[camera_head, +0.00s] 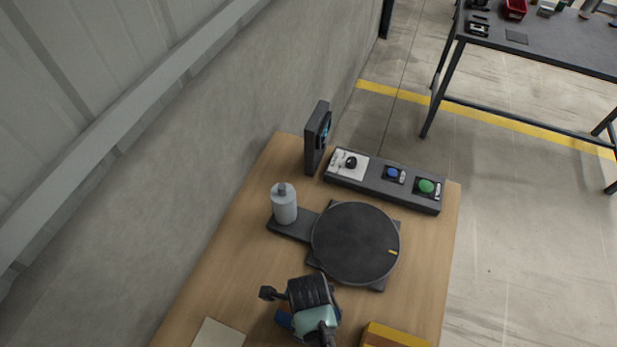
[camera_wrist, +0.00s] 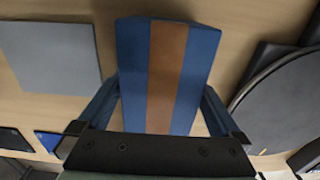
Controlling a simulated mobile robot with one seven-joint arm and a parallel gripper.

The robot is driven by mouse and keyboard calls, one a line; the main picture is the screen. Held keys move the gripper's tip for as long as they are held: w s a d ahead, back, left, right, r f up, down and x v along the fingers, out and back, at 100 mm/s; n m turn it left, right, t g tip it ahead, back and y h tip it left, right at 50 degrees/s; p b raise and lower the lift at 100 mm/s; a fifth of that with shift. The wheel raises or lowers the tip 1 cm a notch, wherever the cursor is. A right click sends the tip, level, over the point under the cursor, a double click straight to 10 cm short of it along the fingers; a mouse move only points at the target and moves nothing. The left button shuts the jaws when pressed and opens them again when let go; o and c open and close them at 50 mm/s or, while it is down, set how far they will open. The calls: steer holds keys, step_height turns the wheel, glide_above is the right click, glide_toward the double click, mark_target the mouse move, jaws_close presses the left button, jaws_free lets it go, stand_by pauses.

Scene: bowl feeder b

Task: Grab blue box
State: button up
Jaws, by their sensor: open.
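The blue box (camera_wrist: 206,60) with a brown stripe fills the middle of the wrist view. It lies between the two fingers of my open gripper (camera_wrist: 160,88), one finger on each side. I cannot tell whether either finger touches it. In the head view my gripper (camera_head: 313,318) is over the near part of the wooden table and hides most of the blue box (camera_head: 283,319); only a little blue shows at its left.
A round dark turntable (camera_head: 355,243) lies just beyond my gripper, with a grey bottle (camera_head: 284,205) beside it. A button panel (camera_head: 372,182) and an upright dark panel (camera_head: 316,138) stand at the back. A yellow box (camera_head: 394,336) is at right, a pale plate (camera_head: 218,334) at left.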

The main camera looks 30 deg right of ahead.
steer(key=shift+c, duration=0.2)
steer(key=shift+w+r, duration=0.1)
jaws_close()
